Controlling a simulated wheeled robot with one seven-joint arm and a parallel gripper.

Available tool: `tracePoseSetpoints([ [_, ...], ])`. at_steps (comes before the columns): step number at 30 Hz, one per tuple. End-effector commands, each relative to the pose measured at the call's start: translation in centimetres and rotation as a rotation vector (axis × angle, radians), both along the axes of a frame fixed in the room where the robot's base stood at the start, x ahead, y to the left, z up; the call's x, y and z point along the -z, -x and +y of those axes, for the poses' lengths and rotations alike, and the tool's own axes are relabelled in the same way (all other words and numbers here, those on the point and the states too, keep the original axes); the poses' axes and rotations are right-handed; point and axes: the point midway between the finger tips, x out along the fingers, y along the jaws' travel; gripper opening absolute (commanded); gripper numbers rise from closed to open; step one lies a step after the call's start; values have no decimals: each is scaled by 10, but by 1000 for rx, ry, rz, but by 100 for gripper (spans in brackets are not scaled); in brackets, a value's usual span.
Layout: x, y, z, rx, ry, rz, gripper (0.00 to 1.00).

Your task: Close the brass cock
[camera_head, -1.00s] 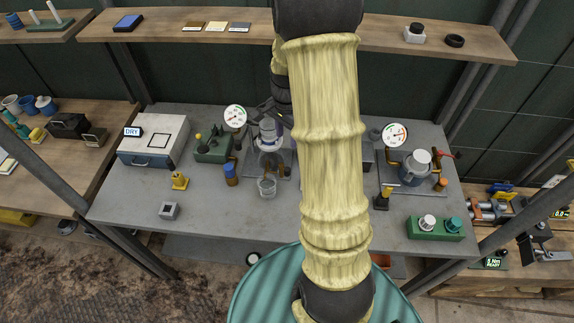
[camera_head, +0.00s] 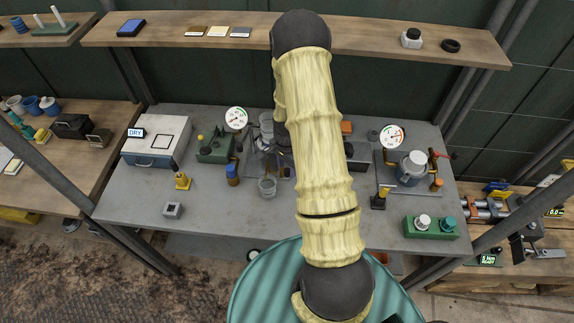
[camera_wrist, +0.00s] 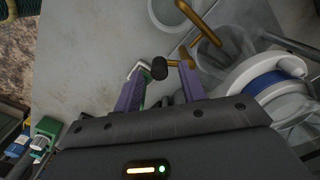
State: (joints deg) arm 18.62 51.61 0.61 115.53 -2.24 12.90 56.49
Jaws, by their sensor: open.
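The brass cock's lever (camera_wrist: 174,63) shows in the wrist view, with a black knob (camera_wrist: 159,68) at its left end. A brass spout (camera_wrist: 186,10) shows above it. My gripper (camera_wrist: 162,70) is open, with its purple fingers apart and the black knob between their tips. I cannot tell whether either finger touches it. In the head view my gripper (camera_head: 268,146) is low at the front of the left vessel rig, and the cock is hidden there behind it. A pale vessel with a blue band (camera_wrist: 275,88) is just right of the right finger.
A clear beaker (camera_head: 267,187) stands just in front of the rig. A round gauge (camera_head: 236,118) rises behind. A second rig (camera_head: 412,168) stands at right. The front middle of the bench (camera_head: 215,215) is clear.

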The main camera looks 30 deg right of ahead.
Motion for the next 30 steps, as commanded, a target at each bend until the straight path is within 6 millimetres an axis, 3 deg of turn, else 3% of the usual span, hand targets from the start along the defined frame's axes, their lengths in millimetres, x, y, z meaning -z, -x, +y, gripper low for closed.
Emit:
tracePoseSetpoints([
  [12,8,0,0,0,0,-1,39],
  [18,8,0,1,-2,0,0,0],
  [30,9,0,0,-37,-1,0,0],
])
